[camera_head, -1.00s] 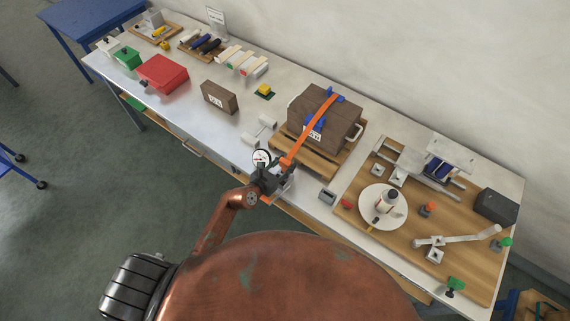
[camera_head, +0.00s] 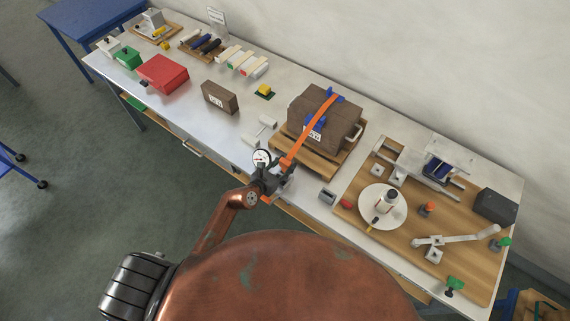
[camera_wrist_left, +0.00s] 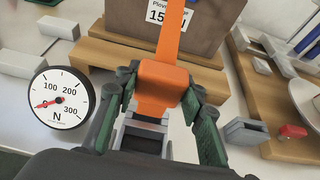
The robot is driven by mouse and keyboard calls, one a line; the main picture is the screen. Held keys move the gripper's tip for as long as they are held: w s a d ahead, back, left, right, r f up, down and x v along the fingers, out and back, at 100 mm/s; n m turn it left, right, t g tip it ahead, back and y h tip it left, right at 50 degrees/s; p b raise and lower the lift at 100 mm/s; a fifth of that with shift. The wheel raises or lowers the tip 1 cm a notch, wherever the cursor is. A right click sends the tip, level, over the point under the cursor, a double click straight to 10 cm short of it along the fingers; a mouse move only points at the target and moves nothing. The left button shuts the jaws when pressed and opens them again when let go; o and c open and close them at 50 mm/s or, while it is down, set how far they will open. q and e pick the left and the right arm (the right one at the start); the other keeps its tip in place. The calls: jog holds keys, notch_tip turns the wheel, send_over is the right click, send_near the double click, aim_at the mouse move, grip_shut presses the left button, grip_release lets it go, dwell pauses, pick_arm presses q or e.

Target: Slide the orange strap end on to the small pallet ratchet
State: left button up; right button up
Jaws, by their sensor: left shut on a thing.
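The orange strap (camera_head: 314,128) runs over a dark brown box (camera_head: 340,128) on a small wooden pallet (camera_head: 318,169) and down its front side. In the left wrist view the strap's thick orange end (camera_wrist_left: 163,86) sits between the dark green fingers of my left gripper (camera_wrist_left: 163,95), which is shut on it. The grey metal ratchet (camera_wrist_left: 143,138) shows just below the strap end in that view, partly hidden by the gripper. I cannot tell whether the strap end touches it. My left gripper (camera_head: 272,180) is at the table's front edge. My right gripper is not in view.
A round dial gauge (camera_wrist_left: 60,98) marked N stands left of the gripper, its needle near 0. A wooden board (camera_head: 405,247) with a white disc and fixtures lies to the right. A grey block (camera_head: 327,197) and a red piece (camera_head: 346,204) lie between.

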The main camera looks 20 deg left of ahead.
pick_arm(q)
jog(key=shift+p, duration=0.3)
dwell(0.6)
jog(key=shift+f+b, duration=2.05)
jog(key=shift+f, duration=0.55)
jog(key=o, duration=1.3)
jog(key=v, duration=1.2)
